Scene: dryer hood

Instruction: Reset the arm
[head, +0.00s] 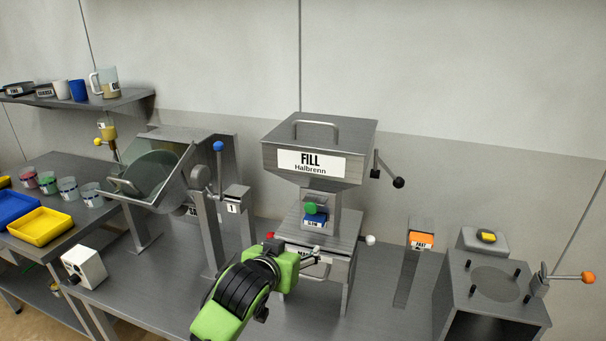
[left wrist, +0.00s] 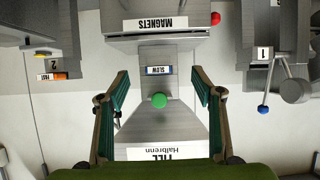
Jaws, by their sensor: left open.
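My left arm, green and black, comes up from the bottom of the head view. Its gripper (head: 294,248) is in front of the grey machine labelled FILL Halbrenn (head: 318,148). In the left wrist view, which is upside down, the gripper (left wrist: 160,76) is open, with its two fingers wide apart. A green knob (left wrist: 159,100) shows between the fingers, with nothing seen gripped. The knob (head: 315,207) sits above a blue SLOW label (head: 314,221) on the machine. My right gripper is not in view.
A blue-knobbed lever (head: 218,147) stands left of the machine, beside a tilted glass hood (head: 157,172). A black-knobbed lever (head: 398,182) sticks out right. A FAST post (head: 420,240) and a grey box with an orange-knobbed handle (head: 587,278) stand farther right.

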